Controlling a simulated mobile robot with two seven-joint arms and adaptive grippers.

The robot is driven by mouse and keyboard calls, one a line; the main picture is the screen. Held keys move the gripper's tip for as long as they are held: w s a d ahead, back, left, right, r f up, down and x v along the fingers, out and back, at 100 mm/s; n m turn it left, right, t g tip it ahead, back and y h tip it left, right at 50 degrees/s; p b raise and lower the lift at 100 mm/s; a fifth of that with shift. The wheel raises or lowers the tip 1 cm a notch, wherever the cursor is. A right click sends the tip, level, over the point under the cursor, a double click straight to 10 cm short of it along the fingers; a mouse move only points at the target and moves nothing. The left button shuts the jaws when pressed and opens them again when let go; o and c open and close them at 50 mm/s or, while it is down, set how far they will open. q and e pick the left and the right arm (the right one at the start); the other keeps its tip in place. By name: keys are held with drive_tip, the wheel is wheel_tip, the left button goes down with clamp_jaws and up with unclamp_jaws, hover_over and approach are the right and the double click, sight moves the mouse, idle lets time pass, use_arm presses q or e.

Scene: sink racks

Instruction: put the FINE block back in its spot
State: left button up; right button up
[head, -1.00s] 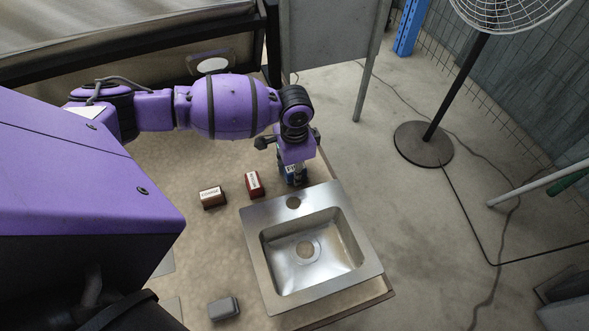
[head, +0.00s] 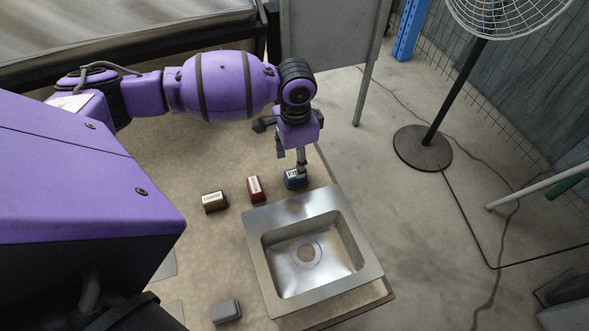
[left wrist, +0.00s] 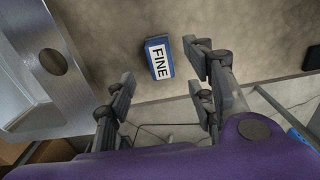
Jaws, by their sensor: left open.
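The FINE block (head: 295,179) is blue with a white label and sits on the counter just behind the sink, at the right end of a row of blocks. In the left wrist view the FINE block (left wrist: 159,58) lies beyond the fingertips, with its label facing the camera. My left gripper (head: 301,160) is above the block in the head view. In the left wrist view my left gripper (left wrist: 160,88) has its fingers spread wide, with nothing between them. My right gripper is not in view.
A red block (head: 255,188) and a brown block (head: 214,201) stand to the left of the FINE block. The steel sink (head: 260,269) is in front. A grey block (head: 225,311) lies at the front left. The counter edge is close on the right.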

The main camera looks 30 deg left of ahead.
use_arm(q)
wheel_tip(320, 180, up, 4)
drive_tip(key=shift+r, duration=0.25)
drive_tip(key=shift+s+f, duration=0.1)
drive_tip(key=shift+s, duration=0.05)
idle(0.4)
